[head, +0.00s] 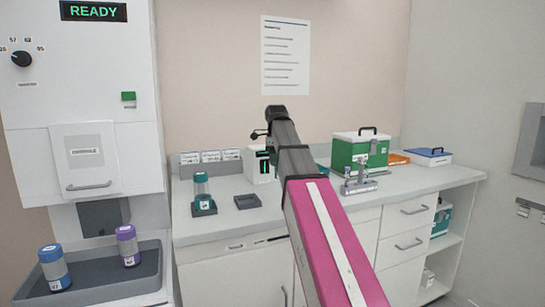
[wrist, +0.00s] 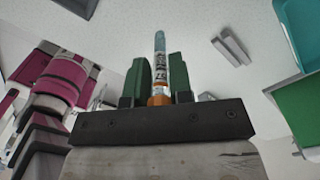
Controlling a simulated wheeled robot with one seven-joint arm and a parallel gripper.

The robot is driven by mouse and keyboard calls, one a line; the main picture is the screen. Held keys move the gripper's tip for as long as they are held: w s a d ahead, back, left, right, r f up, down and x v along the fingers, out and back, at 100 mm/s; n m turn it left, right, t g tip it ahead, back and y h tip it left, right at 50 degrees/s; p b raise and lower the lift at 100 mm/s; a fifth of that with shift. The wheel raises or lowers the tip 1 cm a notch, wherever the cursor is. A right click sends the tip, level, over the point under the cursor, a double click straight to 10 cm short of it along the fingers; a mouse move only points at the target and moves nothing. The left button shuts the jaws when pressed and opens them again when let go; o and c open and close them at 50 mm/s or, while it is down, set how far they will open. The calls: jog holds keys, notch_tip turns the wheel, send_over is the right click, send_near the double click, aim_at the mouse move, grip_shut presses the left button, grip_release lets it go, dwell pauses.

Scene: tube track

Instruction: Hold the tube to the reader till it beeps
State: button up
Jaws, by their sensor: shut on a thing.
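In the wrist view, my gripper (wrist: 161,80) has its two green fingers closed on a slim tube (wrist: 160,48). The tube has an orange cap (wrist: 159,99) near the palm, a printed label, and a clear bluish end pointing away from the palm. A small white box with a dark display lit green (head: 264,168), which looks like the reader, stands on the counter in the head view. My pink and dark arm partly covers it. My gripper and the tube cannot be made out in the head view, so their distance from the box cannot be told.
The counter (head: 235,222) holds a teal-capped jar (head: 202,190), a dark square tray (head: 246,202), a metal stand (head: 359,178) and a green case (head: 352,152). At left, a machine's "READY" screen (head: 93,11) shows above a grey tray (head: 100,284) with two capped jars.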

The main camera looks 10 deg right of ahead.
jog(key=w+a+f, duration=0.1)
jog(key=w+f, duration=0.4)
jog(key=w, duration=0.2)
jog(key=shift+w+a, duration=0.15)
jog(key=shift+w, duration=0.1)
dwell(0.5)
jog(key=shift+s+r, duration=0.1)
jog(key=s+d+r, duration=0.1)
jog(key=s+r, duration=0.3)
jog(key=r, duration=0.1)
jog(key=shift+s, duration=0.4)
jog(key=shift+f, duration=0.1)
dwell(0.4)
